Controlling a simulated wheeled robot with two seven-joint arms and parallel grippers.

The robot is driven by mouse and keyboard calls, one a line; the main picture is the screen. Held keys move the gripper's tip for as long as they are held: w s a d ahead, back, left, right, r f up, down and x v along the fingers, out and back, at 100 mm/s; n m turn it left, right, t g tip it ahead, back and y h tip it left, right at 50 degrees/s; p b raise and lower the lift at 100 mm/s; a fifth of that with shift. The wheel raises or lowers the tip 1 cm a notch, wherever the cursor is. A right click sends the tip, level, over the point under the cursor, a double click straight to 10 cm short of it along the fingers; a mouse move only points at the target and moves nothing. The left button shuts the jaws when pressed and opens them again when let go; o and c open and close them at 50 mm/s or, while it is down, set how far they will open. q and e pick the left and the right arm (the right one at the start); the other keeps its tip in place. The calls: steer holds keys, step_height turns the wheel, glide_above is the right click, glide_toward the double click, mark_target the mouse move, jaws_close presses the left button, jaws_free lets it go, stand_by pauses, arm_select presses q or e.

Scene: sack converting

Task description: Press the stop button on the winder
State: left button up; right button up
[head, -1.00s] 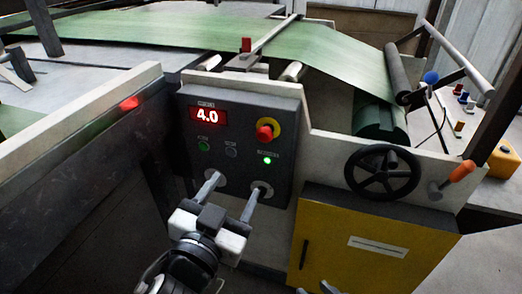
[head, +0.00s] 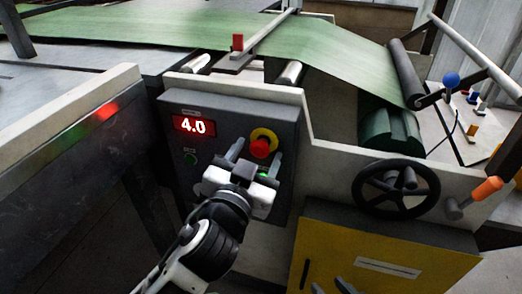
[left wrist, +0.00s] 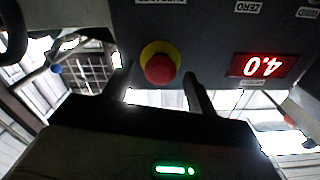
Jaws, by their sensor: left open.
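The winder's dark control panel (head: 215,112) carries a red mushroom button on a yellow ring (head: 263,134), which I take as the stop button (head: 260,149). My left gripper (head: 254,158) is open and empty, its two fingers pointing at the panel either side of the button's lower part. In the left wrist view the red button (left wrist: 159,69) shows just beyond and between the fingertips (left wrist: 158,82). Contact cannot be made out. The right gripper's tips (head: 332,287) show at the bottom edge, apart, with nothing between them.
My left gripper covers the panel's lower part. A black handwheel (head: 396,188), an orange-handled lever (head: 486,189) and a yellow cabinet (head: 385,245) stand to the right. Green web (head: 330,52) runs behind.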

arm_select(q)
jaws_close()
steer(key=shift+w+d+r, duration=0.1)
steer(key=shift+w+d, duration=0.05)
steer(key=shift+w, duration=0.3)
steer(key=shift+c, duration=1)
jaws_free()
steer(key=shift+o, duration=1)
